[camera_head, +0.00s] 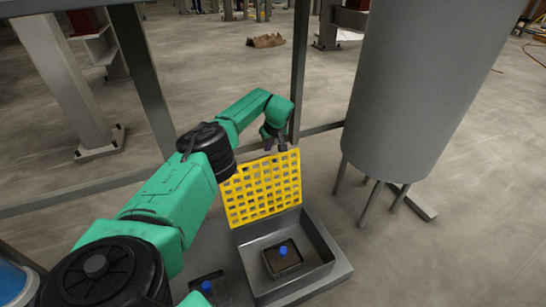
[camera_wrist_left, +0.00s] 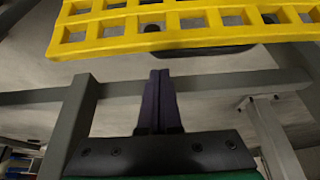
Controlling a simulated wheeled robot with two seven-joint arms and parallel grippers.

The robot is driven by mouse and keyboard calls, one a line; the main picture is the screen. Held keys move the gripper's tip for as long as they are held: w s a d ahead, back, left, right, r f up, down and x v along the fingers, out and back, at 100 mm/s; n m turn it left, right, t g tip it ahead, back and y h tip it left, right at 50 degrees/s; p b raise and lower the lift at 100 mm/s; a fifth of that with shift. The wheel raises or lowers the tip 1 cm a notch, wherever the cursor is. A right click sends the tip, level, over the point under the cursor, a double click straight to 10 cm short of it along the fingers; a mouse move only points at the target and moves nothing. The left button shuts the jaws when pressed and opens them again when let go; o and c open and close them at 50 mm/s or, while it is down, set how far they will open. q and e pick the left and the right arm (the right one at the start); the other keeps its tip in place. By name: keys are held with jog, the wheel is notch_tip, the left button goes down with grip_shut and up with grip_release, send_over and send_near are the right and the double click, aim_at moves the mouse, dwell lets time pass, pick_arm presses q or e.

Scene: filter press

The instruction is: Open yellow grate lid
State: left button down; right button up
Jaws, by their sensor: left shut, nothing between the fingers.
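The yellow grate lid (camera_head: 262,188) stands raised, nearly upright, at the back edge of a grey open box (camera_head: 325,262) in the head view. My left gripper (camera_head: 275,147) is at the lid's top edge, on its far side as far as I can see. In the left wrist view the gripper (camera_wrist_left: 159,75) is shut and empty, with the yellow lid (camera_wrist_left: 190,28) across the top of the picture, just past the fingertips. Whether the fingers touch the lid I cannot tell. My right gripper is in neither view.
Inside the box is a dark square block with a blue knob (camera_head: 283,250); a similar blue knob (camera_head: 206,286) sits to its left. A large grey tank (camera_head: 420,80) on legs stands to the right. A grey metal frame (camera_head: 300,65) rises behind the lid.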

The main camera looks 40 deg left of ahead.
pick_arm(q)
jog(key=shift+s+d+r+p, duration=0.2)
jog(key=shift+s+d+p, duration=0.1)
jog(key=shift+d, duration=0.2)
jog(key=shift+s+d+r+p, duration=0.2)
jog(key=shift+s+d+p, duration=0.05)
jog(key=shift+d, duration=0.25)
jog(key=shift+s+d+r, duration=0.15)
jog(key=shift+s+d, duration=0.2)
jog(key=shift+d, duration=0.4)
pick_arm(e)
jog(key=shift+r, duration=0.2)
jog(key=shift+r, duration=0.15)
